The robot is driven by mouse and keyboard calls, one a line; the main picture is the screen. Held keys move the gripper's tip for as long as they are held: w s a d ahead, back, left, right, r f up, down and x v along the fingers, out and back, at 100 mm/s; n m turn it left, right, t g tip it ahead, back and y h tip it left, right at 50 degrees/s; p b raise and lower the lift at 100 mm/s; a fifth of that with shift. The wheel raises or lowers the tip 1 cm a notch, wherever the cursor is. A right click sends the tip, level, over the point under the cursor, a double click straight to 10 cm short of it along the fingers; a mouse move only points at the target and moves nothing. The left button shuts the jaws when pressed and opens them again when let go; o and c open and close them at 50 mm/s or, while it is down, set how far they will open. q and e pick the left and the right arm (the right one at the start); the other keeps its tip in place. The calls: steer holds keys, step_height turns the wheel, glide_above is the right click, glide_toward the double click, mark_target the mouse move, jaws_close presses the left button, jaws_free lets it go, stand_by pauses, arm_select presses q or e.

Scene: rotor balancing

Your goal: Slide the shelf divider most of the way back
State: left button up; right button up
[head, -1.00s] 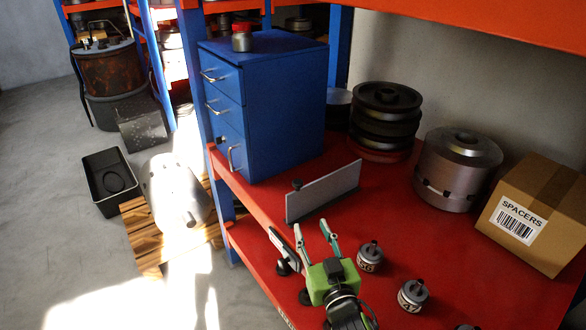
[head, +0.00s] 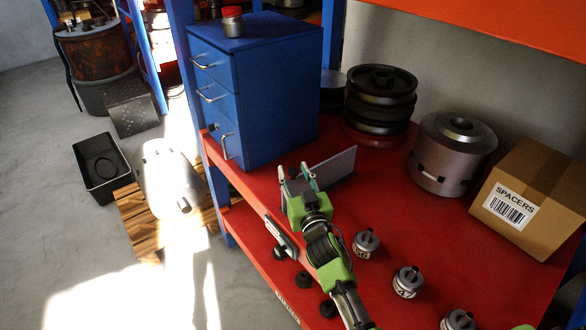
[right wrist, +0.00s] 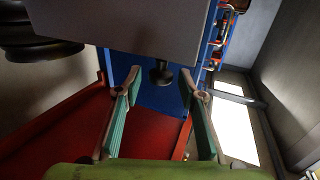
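The shelf divider (head: 336,165) is an upright grey plate on the red shelf, to the right of the blue drawer cabinet. Its near end is hidden behind my right gripper in the head view. The right wrist view shows the divider's plate (right wrist: 125,22) across the top and its dark round knob (right wrist: 161,73). My right gripper (head: 297,171) is open, with its fingertips (right wrist: 160,80) on either side of the knob and a visible gap at each side. My left gripper is not in view.
The blue cabinet (head: 262,90) stands left of the divider. Stacked black wheels (head: 381,100), a metal cylinder (head: 452,155) and a SPACERS box (head: 535,195) stand behind and to the right. Small numbered weights (head: 408,282) stand along the front. The red shelf (head: 400,220) is bare between them.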

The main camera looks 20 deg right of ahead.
steer(key=shift+w, duration=0.7)
steer(key=shift+c, duration=1.1)
jaws_close()
steer(key=w+a+b, duration=0.3)
steer(key=w+b, duration=0.1)
steer(key=w, duration=0.4)
steer(key=shift+w, duration=0.2)
steer(key=shift+c, duration=0.5)
jaws_free()
steer(key=shift+s, duration=0.15)
steer(key=o, duration=0.3)
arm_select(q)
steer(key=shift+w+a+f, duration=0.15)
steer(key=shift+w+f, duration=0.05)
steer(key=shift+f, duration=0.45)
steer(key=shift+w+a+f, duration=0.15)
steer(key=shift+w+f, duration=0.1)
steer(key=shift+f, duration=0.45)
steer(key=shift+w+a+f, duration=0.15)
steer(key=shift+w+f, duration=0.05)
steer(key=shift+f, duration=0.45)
arm_select(e)
steer(key=shift+s+a, duration=0.15)
steer(key=shift+s, duration=2.8)
steer(key=shift+s+a, duration=0.15)
steer(key=shift+s, duration=2.75)
